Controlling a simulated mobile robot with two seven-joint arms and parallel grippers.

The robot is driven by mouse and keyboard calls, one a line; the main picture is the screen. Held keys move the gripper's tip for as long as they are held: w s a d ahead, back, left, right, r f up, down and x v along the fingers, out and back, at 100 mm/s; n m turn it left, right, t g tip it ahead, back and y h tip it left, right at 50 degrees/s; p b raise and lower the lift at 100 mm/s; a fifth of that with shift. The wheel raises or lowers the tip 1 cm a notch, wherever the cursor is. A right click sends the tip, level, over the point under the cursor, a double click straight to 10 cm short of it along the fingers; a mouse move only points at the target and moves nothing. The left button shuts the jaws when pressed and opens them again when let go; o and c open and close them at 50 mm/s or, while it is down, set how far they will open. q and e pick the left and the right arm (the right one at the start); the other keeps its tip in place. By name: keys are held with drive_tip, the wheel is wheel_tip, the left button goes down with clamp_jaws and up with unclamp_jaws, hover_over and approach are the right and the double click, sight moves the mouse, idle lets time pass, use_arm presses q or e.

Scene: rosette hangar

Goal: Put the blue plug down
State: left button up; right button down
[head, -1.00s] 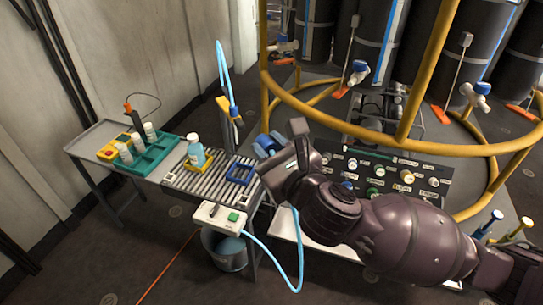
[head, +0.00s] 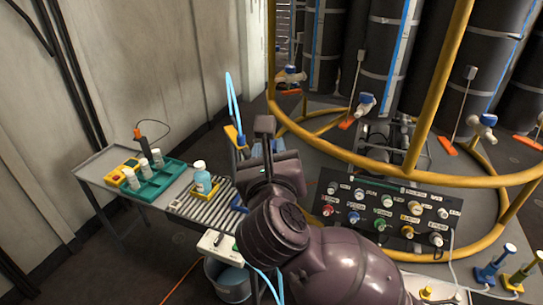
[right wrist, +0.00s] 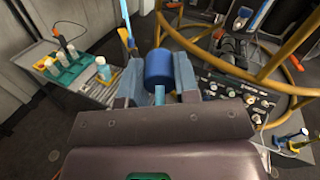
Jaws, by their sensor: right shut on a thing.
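The blue plug (right wrist: 159,68) is a short blue cylinder with a paler stem below it, in the right wrist view. My right gripper (right wrist: 158,88) is shut on it, with one finger on each side. In the head view my right gripper (head: 264,140) is above the right end of the roller table, and my arm hides most of the plug. A blue square frame (head: 238,203) on the rollers is partly hidden behind my arm. My left gripper is not in view.
A bottle of blue liquid (head: 202,178) stands in a yellow holder on the rollers (head: 195,208). A teal rack (head: 160,185) with white-capped bottles is further left. A black panel (head: 385,215) with coloured knobs and yellow rails (head: 420,100) are to the right.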

drive_tip(key=s+d+f+n+g+y, duration=0.1)
drive_tip(key=d+f+n+g+y, duration=0.1)
drive_tip(key=f+n+g+y, duration=0.3)
drive_tip(key=s+d+f+n+g+y, duration=0.2)
drive_tip(key=f+n+g+y, duration=0.4)
drive_tip(key=n+g+y, duration=0.5)
drive_tip(key=shift+s+d+n+g+y, duration=0.15)
drive_tip(key=shift+d+n+g+y, duration=0.3)
drive_tip(key=shift+d+y, duration=0.3)
idle(0.3)
drive_tip(key=shift+f, duration=0.1)
